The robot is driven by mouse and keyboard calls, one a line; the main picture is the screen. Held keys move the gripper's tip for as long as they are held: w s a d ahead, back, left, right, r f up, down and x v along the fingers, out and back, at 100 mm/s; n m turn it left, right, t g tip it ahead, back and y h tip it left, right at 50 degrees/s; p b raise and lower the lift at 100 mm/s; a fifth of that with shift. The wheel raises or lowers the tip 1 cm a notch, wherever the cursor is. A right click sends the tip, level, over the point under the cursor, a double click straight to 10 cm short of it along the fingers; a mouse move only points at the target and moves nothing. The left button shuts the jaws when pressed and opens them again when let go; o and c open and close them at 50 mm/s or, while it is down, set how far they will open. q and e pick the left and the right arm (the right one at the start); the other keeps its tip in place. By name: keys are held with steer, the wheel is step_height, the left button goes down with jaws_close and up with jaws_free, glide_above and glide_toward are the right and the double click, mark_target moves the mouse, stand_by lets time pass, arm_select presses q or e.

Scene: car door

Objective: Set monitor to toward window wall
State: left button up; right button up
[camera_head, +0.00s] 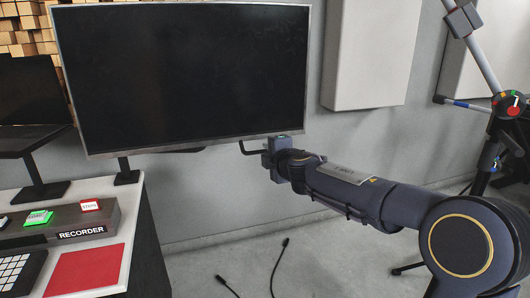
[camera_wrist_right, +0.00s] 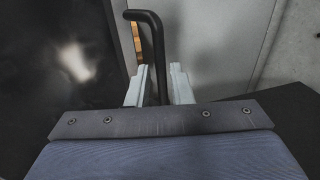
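The monitor (camera_head: 185,75) is a large dark screen with a thin silver frame in the head view. It stands over the desk with its screen facing me, slightly angled. A black bar handle (camera_head: 250,151) sticks out near its lower right corner. My right gripper (camera_head: 268,151) is at this handle. In the right wrist view the bent black handle (camera_wrist_right: 157,50) stands between the two pale fingers (camera_wrist_right: 160,88). Small gaps seem to show on both sides, so the fingers look open around it. The dark screen also shows at the left of the wrist view. My left gripper is not in view.
A desk with a recorder box (camera_head: 83,232), a red pad (camera_head: 87,270) and a keypad (camera_head: 17,272) is at left. A second dark screen (camera_head: 30,92) stands behind. White wall panels (camera_head: 370,50) and a stand (camera_head: 495,150) are at right. Cables lie on the floor.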

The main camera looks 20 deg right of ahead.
steer(key=shift+v, duration=1.7)
steer(key=s+d+f+m+g+h, duration=0.1)
steer(key=s+d+f+m+g, duration=0.15)
steer(key=s+m, duration=0.35)
steer(key=s+d+f+m+g+h, duration=0.1)
steer(key=s+d+f+m, duration=0.2)
steer(key=s, duration=0.5)
steer(key=s+d+f+m+g+h, duration=0.1)
steer(key=s+d+f+m+g, duration=0.15)
steer(key=s+m, duration=0.35)
steer(key=s+a+f+m+g+y, duration=0.25)
steer(key=s+a+f, duration=0.3)
steer(key=s, duration=0.45)
steer(key=s+a+f+m+g+y, duration=0.25)
steer(key=s+a+f+y, duration=0.2)
steer(key=s+a, duration=0.4)
step_height(320, 180, up, 28)
steer(key=s+d+t+p, duration=0.1)
steer(key=p, duration=2.8)
steer(key=shift+d+h+p, duration=0.3)
steer(key=shift+d+h, duration=0.1)
steer(key=shift+s, duration=0.1)
